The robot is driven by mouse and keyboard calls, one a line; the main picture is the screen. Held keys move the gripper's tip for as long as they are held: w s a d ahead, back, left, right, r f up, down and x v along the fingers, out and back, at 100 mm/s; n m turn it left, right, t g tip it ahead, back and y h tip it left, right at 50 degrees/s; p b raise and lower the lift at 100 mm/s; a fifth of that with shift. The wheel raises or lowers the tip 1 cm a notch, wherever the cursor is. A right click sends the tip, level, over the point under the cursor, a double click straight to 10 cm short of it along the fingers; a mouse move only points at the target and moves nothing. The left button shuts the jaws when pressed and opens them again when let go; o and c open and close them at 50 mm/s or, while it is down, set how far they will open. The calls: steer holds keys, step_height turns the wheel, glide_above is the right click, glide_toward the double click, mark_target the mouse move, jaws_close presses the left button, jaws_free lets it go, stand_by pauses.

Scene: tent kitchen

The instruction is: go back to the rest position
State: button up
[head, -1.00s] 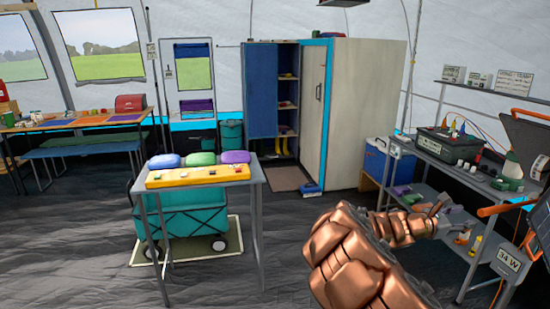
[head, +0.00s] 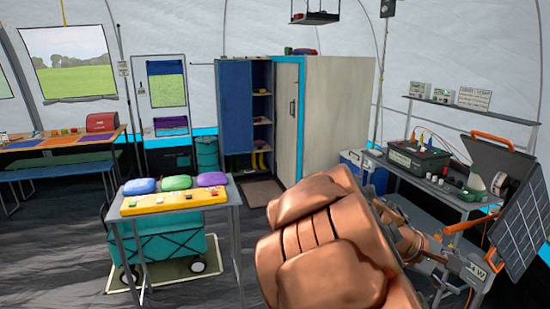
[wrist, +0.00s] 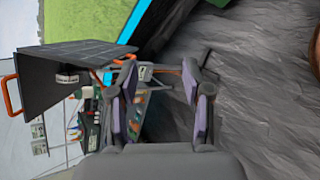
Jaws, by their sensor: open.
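My gripper shows in the wrist view (wrist: 160,105), its two fingers spread apart with nothing between them. Beyond the fingers are the dark wrinkled floor and the side of the workbench. The arm is raised in front of the workbench (head: 425,198) and apart from the small table (head: 215,214) at the left.
The small table holds blue, green and purple bundles (head: 177,183) and a yellow tray (head: 150,203). A teal wagon (head: 165,252) stands under it. A solar panel (head: 520,230) leans at the right. A tall cabinet (head: 335,115) stands behind. Floor is open between table and cabinet.

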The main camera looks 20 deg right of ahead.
steer(key=s+a+f+t+y+p, duration=0.1)
steer(key=s+a+y, duration=0.2)
steer(key=a, duration=0.7)
steer(key=s+a+f+m+y+p, duration=0.1)
steer(key=s+a+y, duration=0.3)
steer(key=a, duration=0.7)
steer(key=s+a+f+t+y+p, duration=0.1)
steer(key=s+a+y+p, duration=0.2)
steer(key=a, duration=0.8)
steer(key=shift+s+f+m+t+y, duration=0.3)
steer(key=shift+s+m+y, duration=0.1)
steer(key=shift+s, duration=0.15)
